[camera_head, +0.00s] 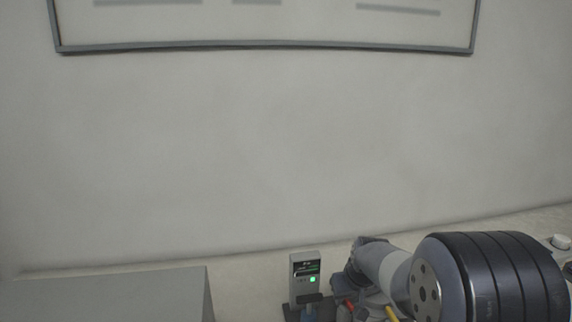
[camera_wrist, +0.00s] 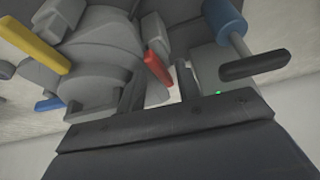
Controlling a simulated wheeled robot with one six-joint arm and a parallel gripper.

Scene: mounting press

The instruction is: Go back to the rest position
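My gripper (camera_wrist: 160,82) shows in the wrist view as two dark fingers standing apart, with nothing seen held between them. Beyond the fingers is a grey machine (camera_wrist: 100,55) with a yellow handle (camera_wrist: 35,45), a red handle (camera_wrist: 157,68) and a blue-tipped handle (camera_wrist: 50,104). In the head view my arm fills the lower right and hides most of the machine. A red piece (camera_head: 349,305) and a yellow piece (camera_head: 391,314) show beside the arm. My fingers cannot be made out in the head view.
A small grey control box (camera_head: 305,269) with a lit green light stands left of my arm. A grey block (camera_head: 110,297) fills the lower left. A white knob (camera_head: 561,241) is at the far right. A framed board (camera_head: 260,47) hangs on the bare wall.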

